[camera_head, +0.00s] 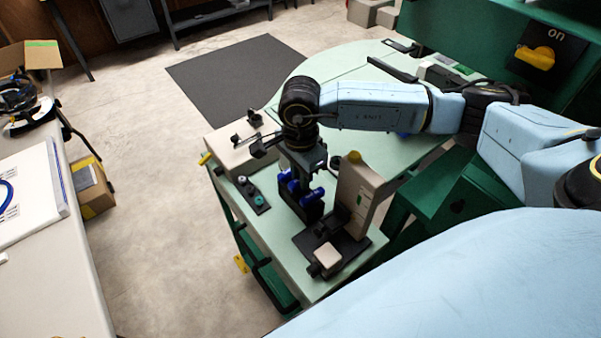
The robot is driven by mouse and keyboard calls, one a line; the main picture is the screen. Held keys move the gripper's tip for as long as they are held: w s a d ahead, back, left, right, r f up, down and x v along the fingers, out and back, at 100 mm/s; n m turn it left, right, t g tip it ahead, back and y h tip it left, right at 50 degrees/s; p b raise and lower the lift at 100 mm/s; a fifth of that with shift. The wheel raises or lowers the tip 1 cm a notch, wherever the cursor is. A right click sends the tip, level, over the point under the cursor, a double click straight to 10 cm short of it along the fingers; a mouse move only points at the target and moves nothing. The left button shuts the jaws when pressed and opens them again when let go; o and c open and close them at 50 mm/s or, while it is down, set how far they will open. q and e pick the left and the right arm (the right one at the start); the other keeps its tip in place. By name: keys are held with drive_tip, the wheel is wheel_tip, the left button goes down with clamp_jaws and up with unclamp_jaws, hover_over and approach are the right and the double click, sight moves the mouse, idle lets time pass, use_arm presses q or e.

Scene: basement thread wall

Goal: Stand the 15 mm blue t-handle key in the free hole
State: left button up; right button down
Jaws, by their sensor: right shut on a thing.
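My right gripper (307,181) points down over a dark block-like holder (310,212) on the pale green table. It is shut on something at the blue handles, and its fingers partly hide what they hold. Blue t-handle parts (318,194) show right beside and below the fingers, and another blue end (284,176) shows to the left. I cannot tell which of these is the 15 mm key or whether its shaft is in a hole. The free hole is hidden from this view. My left gripper is not in view.
An upright beige device (357,190) with a dark base stands close on the right of the holder. A dark strip with small round parts (252,192) lies to the left, and a beige box (240,148) stands behind it. The table's front left edge is near.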

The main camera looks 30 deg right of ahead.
drive_tip(key=shift+f+b, duration=0.3)
drive_tip(key=shift+f, duration=0.15)
drive_tip(key=c, duration=1.3)
unclamp_jaws()
drive_tip(key=shift+r, duration=0.1)
drive_tip(key=shift+o, duration=0.2)
wheel_tip(320, 180, up, 13)
drive_tip(key=shift+r, duration=0.2)
